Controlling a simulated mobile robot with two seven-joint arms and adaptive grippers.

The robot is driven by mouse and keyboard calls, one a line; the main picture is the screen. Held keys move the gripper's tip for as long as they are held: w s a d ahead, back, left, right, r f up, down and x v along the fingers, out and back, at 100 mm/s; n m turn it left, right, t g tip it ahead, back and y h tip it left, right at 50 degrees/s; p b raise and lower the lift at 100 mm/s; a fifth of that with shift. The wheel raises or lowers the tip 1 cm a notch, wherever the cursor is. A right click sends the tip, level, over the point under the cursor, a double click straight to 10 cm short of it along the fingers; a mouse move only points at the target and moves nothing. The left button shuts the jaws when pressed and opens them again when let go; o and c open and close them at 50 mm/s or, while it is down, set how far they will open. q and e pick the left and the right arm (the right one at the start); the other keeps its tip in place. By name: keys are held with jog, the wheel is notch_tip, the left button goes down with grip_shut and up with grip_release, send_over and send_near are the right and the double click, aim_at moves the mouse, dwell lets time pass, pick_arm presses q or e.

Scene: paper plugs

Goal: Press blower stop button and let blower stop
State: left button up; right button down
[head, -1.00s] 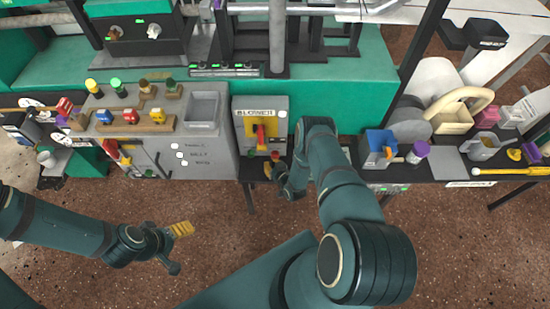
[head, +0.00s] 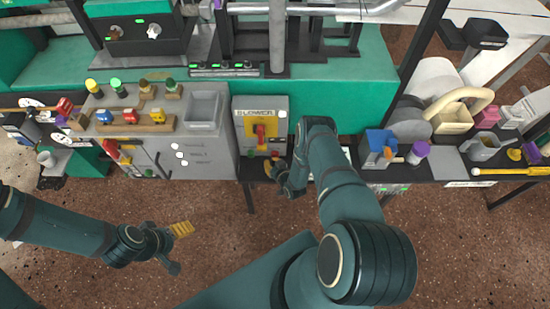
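The blower box (head: 243,108) is a grey panel with a yellow plate and a red handle (head: 261,133); its label reads BLOWER.
A grey cabinet (head: 205,165) with knobs on top stands left of the box. Open floor lies in front.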

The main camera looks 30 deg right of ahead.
aim_at(271, 180)
jog(key=shift+w+d, duration=0.1)
jog(key=shift+w, duration=0.05)
dwell(0.3)
jog(key=shift+s+a+p, duration=0.35)
jog(key=shift+s+a, duration=0.15)
jog(key=shift+s, duration=0.3)
jog(key=shift+s+a+r+p, duration=0.1)
jog(key=shift+s+a+p, duration=0.25)
jog(key=shift+s, duration=0.25)
jog(key=shift+s+a+p, duration=0.2)
jog(key=shift+s+a, duration=0.15)
jog(key=shift+s, duration=0.2)
jog(key=shift+s+a+p, duration=0.2)
jog(key=shift+s+a, duration=0.1)
jog(key=shift+s, duration=0.2)
jog(key=shift+s+a+p, duration=0.15)
jog(key=shift+s+a, duration=0.15)
jog(key=shift+s, duration=0.2)
